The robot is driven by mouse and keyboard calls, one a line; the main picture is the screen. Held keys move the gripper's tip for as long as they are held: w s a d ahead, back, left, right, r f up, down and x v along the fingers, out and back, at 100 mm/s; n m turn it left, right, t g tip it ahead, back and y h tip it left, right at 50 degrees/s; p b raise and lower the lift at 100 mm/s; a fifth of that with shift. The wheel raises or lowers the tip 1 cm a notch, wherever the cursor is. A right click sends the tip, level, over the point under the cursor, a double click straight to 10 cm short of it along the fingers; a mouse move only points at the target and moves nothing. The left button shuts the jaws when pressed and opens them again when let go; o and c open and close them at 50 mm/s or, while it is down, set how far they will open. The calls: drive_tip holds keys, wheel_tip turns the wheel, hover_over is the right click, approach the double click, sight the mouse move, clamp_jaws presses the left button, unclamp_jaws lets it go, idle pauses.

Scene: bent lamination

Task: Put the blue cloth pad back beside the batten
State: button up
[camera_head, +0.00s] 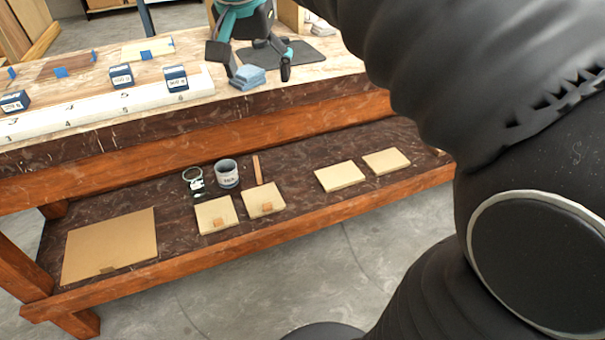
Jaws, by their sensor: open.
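The blue cloth pad (247,78) is a folded stack lying on the bench top near its front edge. It sits just right of the end of the white numbered batten (110,112), with a small gap between them. My gripper (259,71), teal and black, is over the bench with its fingers spread. The pad shows between and slightly in front of the fingertips, nearer the left one. I cannot tell whether a finger touches it. Nothing shows held in the fingers.
Blue labelled weights (175,78) stand along the batten. A dark mat (306,55) lies behind my gripper. Thin wood strips with blue tape (149,50) lie farther back. The lower shelf (290,215) holds a cup (227,174), cards and a key ring. My arm blocks the right side.

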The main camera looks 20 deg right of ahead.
drive_tip(key=s+f+n+t+y, duration=0.2)
drive_tip(key=s+f+n, duration=0.4)
drive_tip(key=s+f, duration=1.1)
drive_tip(key=shift+s+d+f+n, duration=0.15)
drive_tip(key=shift+d+f+n, duration=0.25)
drive_tip(key=shift+f, duration=0.5)
